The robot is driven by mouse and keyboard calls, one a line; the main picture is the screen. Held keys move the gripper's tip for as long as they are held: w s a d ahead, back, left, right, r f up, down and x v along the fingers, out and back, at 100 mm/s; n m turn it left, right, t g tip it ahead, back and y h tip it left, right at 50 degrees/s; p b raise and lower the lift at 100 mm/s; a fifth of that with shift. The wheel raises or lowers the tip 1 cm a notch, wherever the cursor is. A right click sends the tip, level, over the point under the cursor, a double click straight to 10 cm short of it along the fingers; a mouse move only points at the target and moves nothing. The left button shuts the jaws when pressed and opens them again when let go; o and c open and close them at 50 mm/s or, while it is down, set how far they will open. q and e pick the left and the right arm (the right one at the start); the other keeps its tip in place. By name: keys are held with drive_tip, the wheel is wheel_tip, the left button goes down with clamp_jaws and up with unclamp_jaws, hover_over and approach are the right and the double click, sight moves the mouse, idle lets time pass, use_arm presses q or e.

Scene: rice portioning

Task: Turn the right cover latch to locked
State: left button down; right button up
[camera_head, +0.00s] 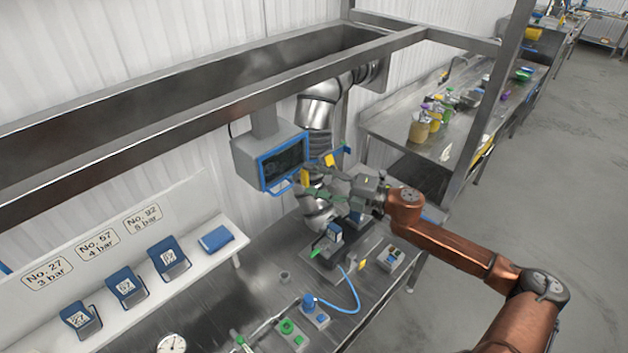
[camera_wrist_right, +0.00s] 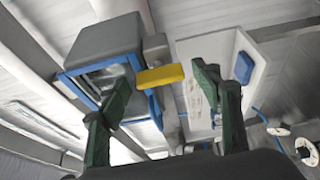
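A grey box (camera_head: 248,160) with a blue-framed dark window hangs at the centre of the head view. The box also shows upside down at the upper left of the right wrist view (camera_wrist_right: 105,45). A yellow latch-like bar (camera_head: 330,160) sits by its right edge, and another yellow piece (camera_head: 304,177) is lower. I cannot tell the latch's setting. My right gripper (camera_head: 318,184) is beside the box's right side, its green fingers spread. In the right wrist view a yellow bar (camera_wrist_right: 160,75) appears between and beyond the open fingers, apparently untouched. My left gripper is not in view.
A steel frame beam (camera_head: 210,92) crosses above. Below is a bench with a blue-hosed fitting (camera_head: 310,303), a green button box (camera_head: 288,328) and a gauge (camera_head: 172,344). Blue numbered holders (camera_head: 126,286) stand on a white shelf at left. A silver jointed column (camera_head: 320,112) rises behind the gripper.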

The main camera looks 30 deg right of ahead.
drive_tip(key=v, duration=1.2)
idle(0.6)
